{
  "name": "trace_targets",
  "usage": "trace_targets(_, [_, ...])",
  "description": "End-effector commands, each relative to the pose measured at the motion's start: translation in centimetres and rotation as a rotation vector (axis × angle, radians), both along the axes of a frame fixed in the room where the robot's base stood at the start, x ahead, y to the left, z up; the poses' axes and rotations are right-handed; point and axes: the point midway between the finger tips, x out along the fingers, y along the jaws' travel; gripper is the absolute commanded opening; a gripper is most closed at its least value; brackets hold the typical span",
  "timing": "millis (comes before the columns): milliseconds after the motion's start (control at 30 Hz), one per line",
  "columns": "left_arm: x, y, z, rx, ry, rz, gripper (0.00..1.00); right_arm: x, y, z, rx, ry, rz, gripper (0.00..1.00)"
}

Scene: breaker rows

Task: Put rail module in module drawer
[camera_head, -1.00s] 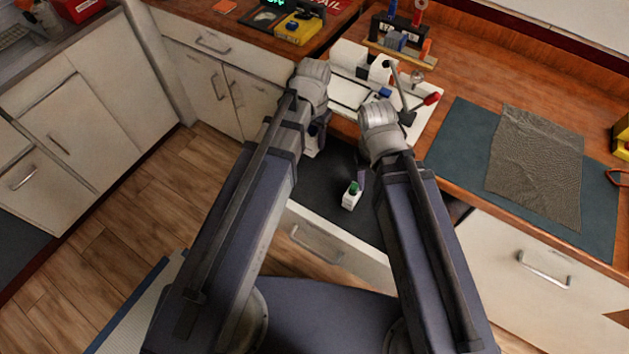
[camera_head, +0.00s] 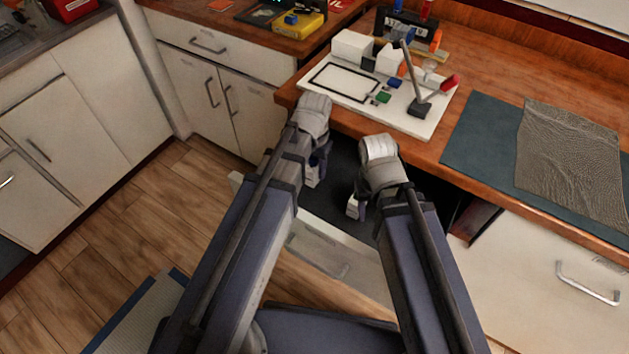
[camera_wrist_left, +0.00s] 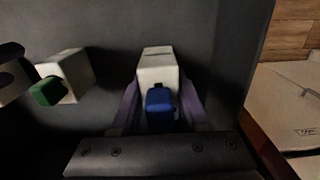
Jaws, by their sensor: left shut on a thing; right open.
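The open module drawer (camera_head: 335,205) has a dark floor, seen below the counter edge. My left gripper (camera_head: 316,172) is in the drawer, shut on a white rail module with a blue switch (camera_wrist_left: 158,75). The purple fingers (camera_wrist_left: 158,108) are on both sides of that module in the left wrist view. A second white module with a green switch (camera_wrist_left: 68,72) is in the drawer to the left. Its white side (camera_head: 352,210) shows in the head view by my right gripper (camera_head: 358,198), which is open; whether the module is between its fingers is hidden.
The drawer wall (camera_wrist_left: 235,60) is close right of my left gripper.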

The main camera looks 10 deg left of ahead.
Motion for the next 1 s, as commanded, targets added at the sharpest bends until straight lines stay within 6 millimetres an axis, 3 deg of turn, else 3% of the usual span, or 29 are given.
trace_targets(367, [0.0, 0.0, -4.2, 0.0, 0.0, 0.0, 0.0, 0.0, 0.0, -4.2, 0.0, 0.0, 0.0, 0.5])
trace_targets(833, [0.0, 0.0, -4.6, 0.0, 0.0, 0.0, 0.0, 0.0, 0.0, -4.6, 0.0, 0.0, 0.0, 0.5])
trace_targets(867, [0.0, 0.0, -4.4, 0.0, 0.0, 0.0, 0.48, 0.0, 0.0, -4.4, 0.0, 0.0, 0.0, 0.5])
trace_targets(1000, [0.0, 0.0, -4.4, 0.0, 0.0, 0.0, 0.64, 0.0, 0.0, -4.4, 0.0, 0.0, 0.0, 0.5])
